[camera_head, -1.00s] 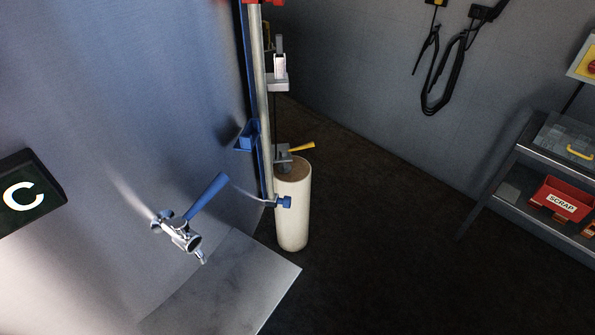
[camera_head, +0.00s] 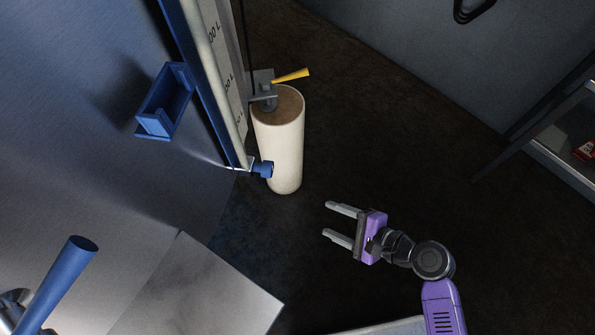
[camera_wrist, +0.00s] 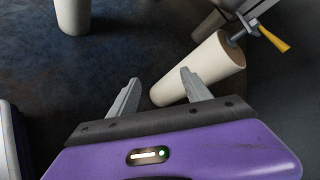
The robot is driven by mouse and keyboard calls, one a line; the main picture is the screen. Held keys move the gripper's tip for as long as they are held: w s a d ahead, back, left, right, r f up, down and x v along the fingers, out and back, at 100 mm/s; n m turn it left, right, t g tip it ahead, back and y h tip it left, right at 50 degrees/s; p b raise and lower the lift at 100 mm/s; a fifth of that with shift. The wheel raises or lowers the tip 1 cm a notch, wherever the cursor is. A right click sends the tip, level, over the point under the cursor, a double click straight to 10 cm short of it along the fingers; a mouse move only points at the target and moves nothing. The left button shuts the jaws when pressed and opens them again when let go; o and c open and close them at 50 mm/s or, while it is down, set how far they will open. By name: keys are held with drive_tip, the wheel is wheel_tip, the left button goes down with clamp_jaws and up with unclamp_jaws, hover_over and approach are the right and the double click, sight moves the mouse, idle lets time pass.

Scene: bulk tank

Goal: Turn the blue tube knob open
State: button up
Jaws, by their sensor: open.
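The small blue tube knob (camera_head: 264,169) sits at the lower end of the upright sight tube (camera_head: 217,80), close to the left side of a cream cylindrical post (camera_head: 283,150). My gripper (camera_head: 327,219) is open and empty, to the right of and below the knob in the head view, with its fingers pointing left. It is apart from the knob. In the wrist view my open fingers (camera_wrist: 160,77) show with the cream post (camera_wrist: 205,70) beyond them. I cannot make out the knob in the wrist view.
A yellow-handled valve (camera_head: 290,76) tops the post. A blue bracket (camera_head: 165,100) is on the tank wall (camera_head: 60,130). A shelf (camera_head: 555,150) is at right. Dark floor between is clear.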

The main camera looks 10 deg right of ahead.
drive_tip(key=w+a+r+m+y+b, duration=0.2)
drive_tip(key=w+a+r+y, duration=0.15)
drive_tip(key=w, duration=0.25)
drive_tip(key=g+y+b, duration=0.2)
drive_tip(key=g+y, duration=0.1)
drive_tip(key=y, duration=0.2)
approach(269, 169)
drive_tip(key=w+a+f, duration=0.2)
drive_tip(key=x, duration=0.4)
drive_tip(key=b+x, duration=0.1)
drive_tip(key=x, duration=0.2)
drive_tip(key=shift+s+a+r, duration=0.1)
drive_tip(key=shift+a+r, duration=0.05)
drive_tip(key=shift+a, duration=0.3)
drive_tip(key=shift+c, duration=0.5)
clamp_jaws()
